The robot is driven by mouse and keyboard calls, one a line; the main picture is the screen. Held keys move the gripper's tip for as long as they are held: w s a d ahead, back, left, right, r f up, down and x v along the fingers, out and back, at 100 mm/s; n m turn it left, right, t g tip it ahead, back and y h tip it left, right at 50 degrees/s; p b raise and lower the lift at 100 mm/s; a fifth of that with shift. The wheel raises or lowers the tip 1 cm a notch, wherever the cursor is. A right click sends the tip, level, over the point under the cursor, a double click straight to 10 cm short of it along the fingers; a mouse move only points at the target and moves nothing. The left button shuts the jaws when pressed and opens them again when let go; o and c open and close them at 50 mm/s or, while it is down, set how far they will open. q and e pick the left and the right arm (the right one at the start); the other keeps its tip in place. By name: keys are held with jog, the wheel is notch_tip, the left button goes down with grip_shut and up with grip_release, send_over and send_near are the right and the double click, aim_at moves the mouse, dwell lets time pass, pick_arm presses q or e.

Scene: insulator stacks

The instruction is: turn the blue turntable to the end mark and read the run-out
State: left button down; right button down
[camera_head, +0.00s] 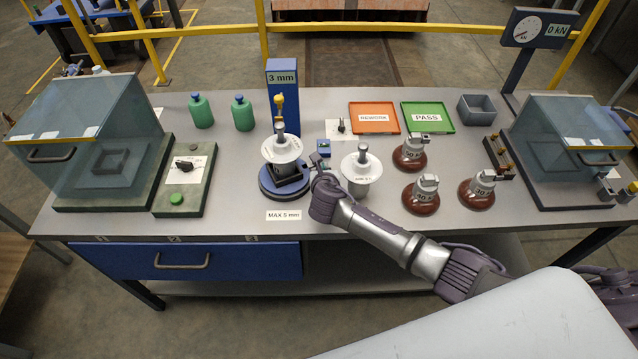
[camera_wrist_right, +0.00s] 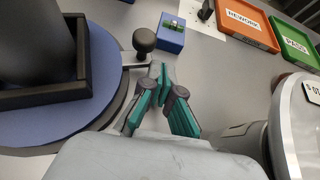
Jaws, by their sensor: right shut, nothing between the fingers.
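The blue turntable (camera_head: 266,190) stands mid-table with a white insulator (camera_head: 279,150) in its black square holder (camera_head: 291,188). The blue post (camera_head: 283,112) behind it shows "3 mm", with a yellow probe part in front. In the right wrist view the turntable (camera_wrist_right: 105,60) fills the left side, and a black knob (camera_wrist_right: 144,39) on a short arm stands at its edge. My right gripper (camera_head: 316,172) is shut and empty at the turntable's right; its teal fingertips (camera_wrist_right: 162,75) are close by the knob's arm. I cannot tell whether they touch. The end mark cannot be made out. My left gripper is out of view.
A second white insulator (camera_head: 362,188) stands just right of my gripper. Several brown insulators stand farther right. A small blue box (camera_head: 328,151) is behind the gripper. The orange REWORK tray (camera_head: 374,108) and green PASS tray (camera_head: 440,127) lie at the back. A "MAX 5 mm" label (camera_head: 284,215) lies in front.

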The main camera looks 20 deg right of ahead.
jog(key=shift+w+d, duration=0.1)
jog(key=shift+w, duration=0.3)
dwell(0.4)
